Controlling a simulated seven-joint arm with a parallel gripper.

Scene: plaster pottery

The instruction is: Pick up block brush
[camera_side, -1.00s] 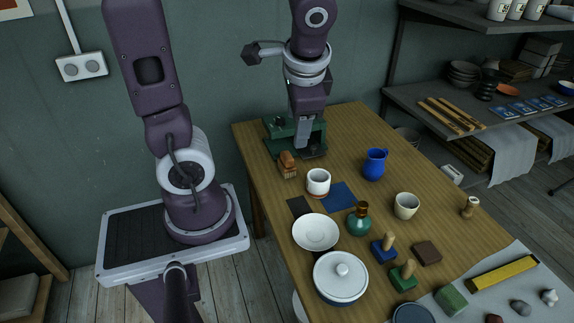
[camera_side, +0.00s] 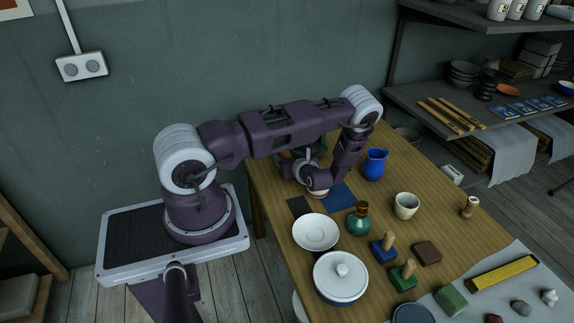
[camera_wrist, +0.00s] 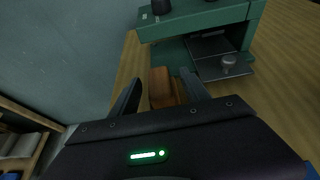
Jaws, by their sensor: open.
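The block brush (camera_wrist: 160,87), a brown wooden block, shows in the wrist view between the two dark fingers of my gripper (camera_wrist: 161,76). The fingers are open, one on each side of it. A gap shows on the left; whether the right finger touches it I cannot tell. The lower part of the brush is hidden behind the gripper body. In the side view my arm covers the gripper and most or all of the brush.
A green machine (camera_wrist: 195,22) with a metal plate stands just beyond the brush. A blue jug (camera_side: 375,164), a green bottle (camera_side: 359,220), a white plate (camera_side: 316,232) and a cream cup (camera_side: 406,206) stand on the table (camera_side: 455,235). A blue mat (camera_side: 341,196) lies near my wrist.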

